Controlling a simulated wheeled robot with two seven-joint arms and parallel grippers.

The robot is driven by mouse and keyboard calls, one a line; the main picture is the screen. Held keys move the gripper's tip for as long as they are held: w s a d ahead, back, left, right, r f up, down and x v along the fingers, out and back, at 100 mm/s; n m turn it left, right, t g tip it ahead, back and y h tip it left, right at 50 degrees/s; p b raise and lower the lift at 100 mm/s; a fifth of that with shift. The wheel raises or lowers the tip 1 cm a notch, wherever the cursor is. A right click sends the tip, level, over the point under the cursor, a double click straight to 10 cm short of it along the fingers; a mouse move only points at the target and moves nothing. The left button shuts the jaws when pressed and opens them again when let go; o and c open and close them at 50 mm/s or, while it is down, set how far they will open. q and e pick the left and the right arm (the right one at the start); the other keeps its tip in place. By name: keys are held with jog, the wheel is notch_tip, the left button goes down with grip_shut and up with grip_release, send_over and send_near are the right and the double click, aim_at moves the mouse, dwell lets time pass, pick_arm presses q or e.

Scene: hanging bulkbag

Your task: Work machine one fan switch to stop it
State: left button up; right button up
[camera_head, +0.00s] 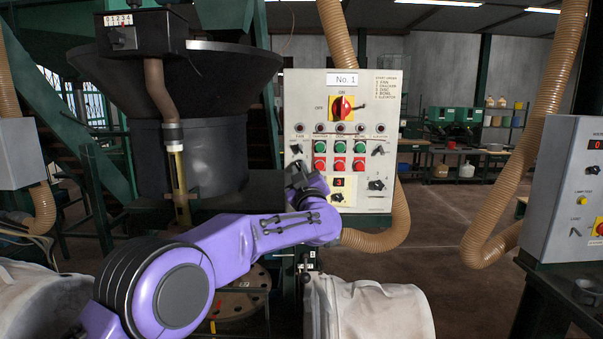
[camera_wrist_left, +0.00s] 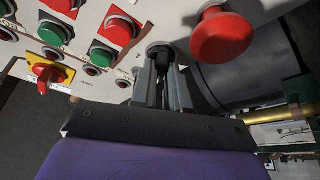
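The machine one control panel (camera_head: 310,90), marked No. 1, faces me in the head view. Its black fan switch (camera_head: 297,149) is at the left end of the switch row, under a red indicator lamp. My left gripper (camera_head: 298,166) is raised at the panel just below this switch. In the left wrist view, the narrow fingers of my left gripper (camera_wrist_left: 162,78) stand close together with their tips at the black knob of the fan switch (camera_wrist_left: 160,50). I cannot tell whether they press on it. My right gripper is not in view.
A large red mushroom button (camera_wrist_left: 222,35) is close beside the fingers. Green and red push buttons (camera_head: 338,148) and a yellow-red main switch (camera_head: 341,107) are nearby on the panel. A white bag (camera_head: 385,310) lies below. Another control box (camera_head: 570,190) stands at the right.

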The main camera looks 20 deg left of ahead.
pick_arm(q)
jog(key=o, duration=0.3)
jog(key=b+v, duration=0.5)
jog(key=v, duration=0.5)
jog(key=shift+s, duration=0.2)
jog(key=shift+d+f, duration=0.1)
jog(key=shift+d, duration=0.05)
